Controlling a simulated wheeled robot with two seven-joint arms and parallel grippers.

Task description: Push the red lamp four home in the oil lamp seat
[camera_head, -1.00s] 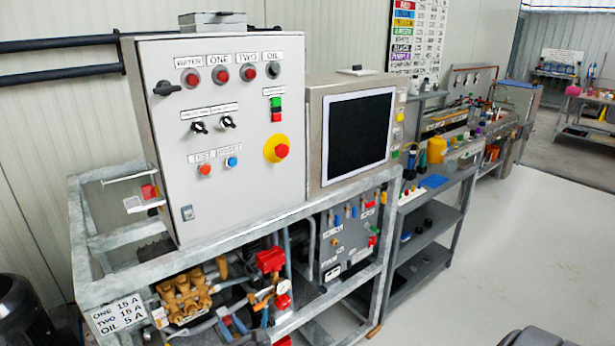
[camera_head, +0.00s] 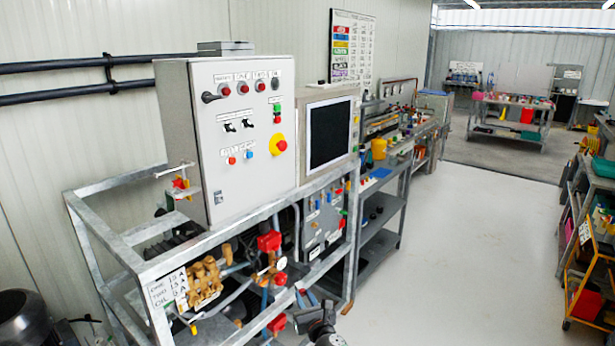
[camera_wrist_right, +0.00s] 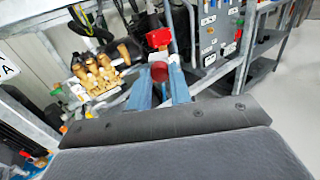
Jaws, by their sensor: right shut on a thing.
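The panel on the grey control cabinet (camera_head: 208,120) has three red lamps in a row at its top, one of them the third lamp (camera_head: 260,86). The oil lamp seat (camera_head: 275,83), at the right end of that row, looks dark with no red lamp in it. My right gripper (camera_head: 307,297) is low in front of the frame, well below and right of the seat. In the right wrist view its blue fingers are shut on a small round red lamp (camera_wrist_right: 159,71). My left gripper is not in view.
A galvanised frame (camera_head: 150,268) carries the cabinet, a screen (camera_head: 329,133) and brass pump parts (camera_head: 205,280). A steel bench (camera_head: 385,190) stands beyond it. Open floor (camera_head: 450,240) lies to the right, with a shelf rack (camera_head: 590,250) at the far right.

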